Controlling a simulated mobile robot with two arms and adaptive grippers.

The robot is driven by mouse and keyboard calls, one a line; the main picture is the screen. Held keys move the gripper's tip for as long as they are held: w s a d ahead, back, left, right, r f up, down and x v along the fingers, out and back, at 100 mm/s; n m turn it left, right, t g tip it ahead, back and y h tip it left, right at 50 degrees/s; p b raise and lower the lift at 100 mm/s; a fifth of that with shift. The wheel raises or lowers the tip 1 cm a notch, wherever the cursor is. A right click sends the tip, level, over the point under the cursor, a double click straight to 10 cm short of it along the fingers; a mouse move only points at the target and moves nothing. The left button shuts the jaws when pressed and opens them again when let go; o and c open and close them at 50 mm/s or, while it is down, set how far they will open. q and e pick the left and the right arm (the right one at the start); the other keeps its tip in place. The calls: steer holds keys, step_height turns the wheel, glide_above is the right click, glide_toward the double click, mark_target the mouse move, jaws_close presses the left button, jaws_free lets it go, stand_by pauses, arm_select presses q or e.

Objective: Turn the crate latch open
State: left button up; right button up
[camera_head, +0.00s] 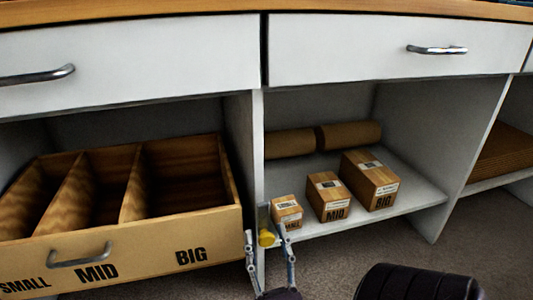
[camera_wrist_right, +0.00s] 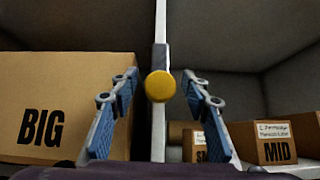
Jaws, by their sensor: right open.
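The latch is a yellow knob (camera_head: 266,238) on the front edge of the white upright, beside the crate. In the right wrist view the yellow knob (camera_wrist_right: 160,86) is centred, with a pale strip running up behind it. The wooden crate (camera_head: 150,240) has three compartments, labelled SMALL, MID and BIG, and a metal handle. My right gripper (camera_head: 266,234) is open, its blue-padded fingers on either side of the knob. In the wrist view (camera_wrist_right: 159,80) a gap shows between each finger and the knob. My left gripper is out of view.
Small (camera_head: 287,212), mid (camera_head: 329,197) and big (camera_head: 369,181) cardboard boxes stand on the shelf to the right. Two brown rolls (camera_head: 348,135) lie behind them. Closed drawers (camera_head: 390,50) overhang the bays. Carpet (camera_head: 440,255) is in front.

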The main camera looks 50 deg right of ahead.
mark_target(267, 234)
step_height(267, 234, up, 10)
steer(key=shift+f, duration=0.1)
stand_by(0.4)
stand_by(0.5)
